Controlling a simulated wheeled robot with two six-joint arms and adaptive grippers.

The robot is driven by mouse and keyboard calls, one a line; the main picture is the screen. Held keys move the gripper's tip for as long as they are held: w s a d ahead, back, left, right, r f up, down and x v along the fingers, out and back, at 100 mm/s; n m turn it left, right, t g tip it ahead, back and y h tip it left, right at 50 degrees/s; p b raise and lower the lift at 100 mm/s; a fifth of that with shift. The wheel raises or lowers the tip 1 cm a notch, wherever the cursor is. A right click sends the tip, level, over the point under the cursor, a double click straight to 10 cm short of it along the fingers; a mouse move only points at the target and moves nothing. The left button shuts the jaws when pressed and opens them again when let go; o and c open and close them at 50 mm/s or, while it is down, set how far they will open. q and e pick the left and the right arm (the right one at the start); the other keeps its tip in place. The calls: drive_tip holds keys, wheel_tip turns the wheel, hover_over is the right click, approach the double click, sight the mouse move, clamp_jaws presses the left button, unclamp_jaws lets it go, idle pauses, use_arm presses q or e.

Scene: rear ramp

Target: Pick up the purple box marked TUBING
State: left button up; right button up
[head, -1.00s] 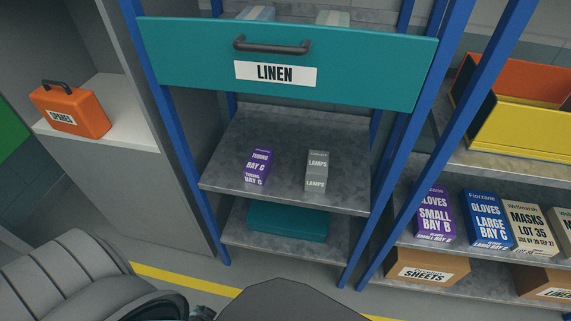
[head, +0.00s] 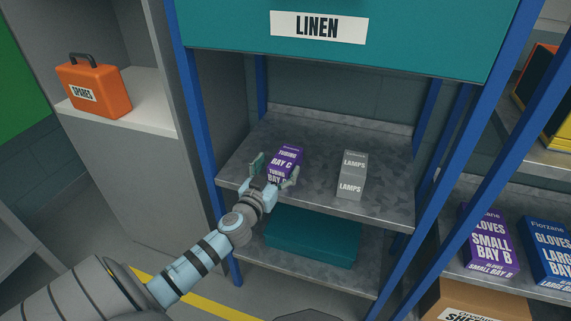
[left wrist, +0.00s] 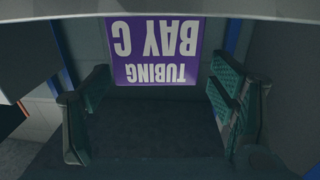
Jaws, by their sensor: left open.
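The purple box marked TUBING BAY C (head: 285,162) stands on the grey metal shelf (head: 325,198) below the LINEN drawer. My left gripper (head: 274,175) is open at the near side of the box, with a finger to either side of its lower front in the head view. In the left wrist view the box (left wrist: 155,50) shows upside down, beyond and between the open fingers (left wrist: 160,110). I cannot tell whether the fingers touch it. My right gripper is not in view.
A grey LAMPS box (head: 352,175) stands to the right on the same shelf. The teal LINEN drawer front (head: 400,45) hangs above. A teal bin (head: 312,240) sits on the shelf below. Blue posts (head: 200,120) frame the rack.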

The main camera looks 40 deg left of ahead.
sight(284, 160)
use_arm(q)
drive_tip(key=x, duration=0.4)
drive_tip(key=shift+d+f, duration=0.15)
drive_tip(key=c, duration=1.4)
